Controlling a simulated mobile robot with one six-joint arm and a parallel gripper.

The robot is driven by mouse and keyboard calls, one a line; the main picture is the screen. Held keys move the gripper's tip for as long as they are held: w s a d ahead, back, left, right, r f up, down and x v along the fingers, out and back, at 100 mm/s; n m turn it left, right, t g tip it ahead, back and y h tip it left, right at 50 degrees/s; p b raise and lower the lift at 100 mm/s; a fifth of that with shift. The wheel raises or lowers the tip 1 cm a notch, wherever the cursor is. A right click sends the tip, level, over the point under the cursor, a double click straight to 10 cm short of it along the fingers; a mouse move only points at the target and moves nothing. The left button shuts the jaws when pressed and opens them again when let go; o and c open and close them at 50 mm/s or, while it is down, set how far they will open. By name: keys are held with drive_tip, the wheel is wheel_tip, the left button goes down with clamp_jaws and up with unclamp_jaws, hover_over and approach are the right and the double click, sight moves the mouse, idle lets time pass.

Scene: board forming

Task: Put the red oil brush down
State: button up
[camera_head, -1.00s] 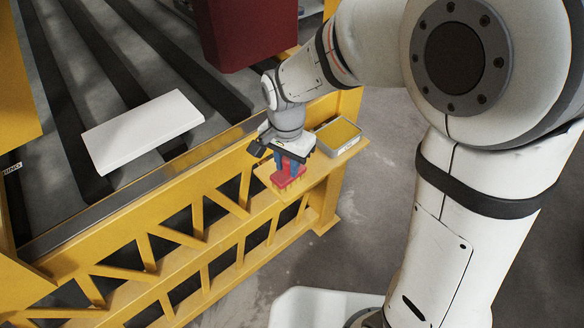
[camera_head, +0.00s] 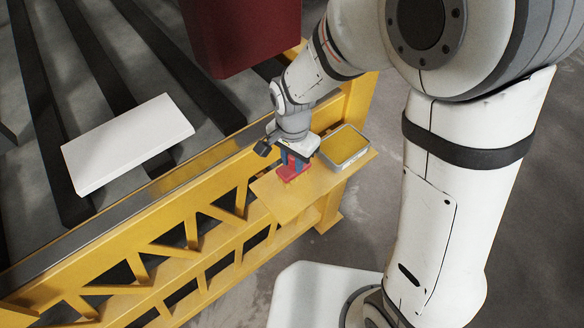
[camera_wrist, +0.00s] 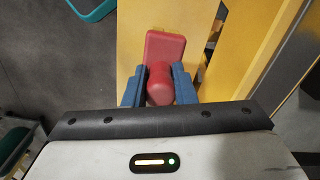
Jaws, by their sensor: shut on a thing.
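The red oil brush (camera_head: 291,173) is in my gripper (camera_head: 292,162), over the small yellow shelf (camera_head: 285,203) on the side of the yellow frame. In the wrist view the red brush (camera_wrist: 165,52) has its handle between the two blue fingers (camera_wrist: 160,84), which are shut on it. The broad red head reaches out past the fingertips over the yellow surface. The brush looks low and close to the shelf; I cannot tell whether it touches. My wrist hides part of the brush in the head view.
A grey tray with a yellow inside (camera_head: 345,146) stands on the shelf just right of the brush. A white board (camera_head: 128,144) lies on the dark rails at left. A dark red block (camera_head: 240,35) is at the back. The shelf's front left is clear.

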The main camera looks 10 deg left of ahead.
sight(291, 169)
drive_tip(key=shift+s+a+f+p, duration=0.1)
drive_tip(key=shift+f+p, duration=0.05)
drive_tip(key=shift+f, duration=0.9)
drive_tip(key=shift+s+f+p, duration=0.1)
drive_tip(key=shift+f+p, duration=0.05)
drive_tip(key=shift+f, duration=0.85)
drive_tip(key=shift+f, duration=0.1)
drive_tip(key=o, duration=1)
drive_tip(key=shift+c, duration=0.2)
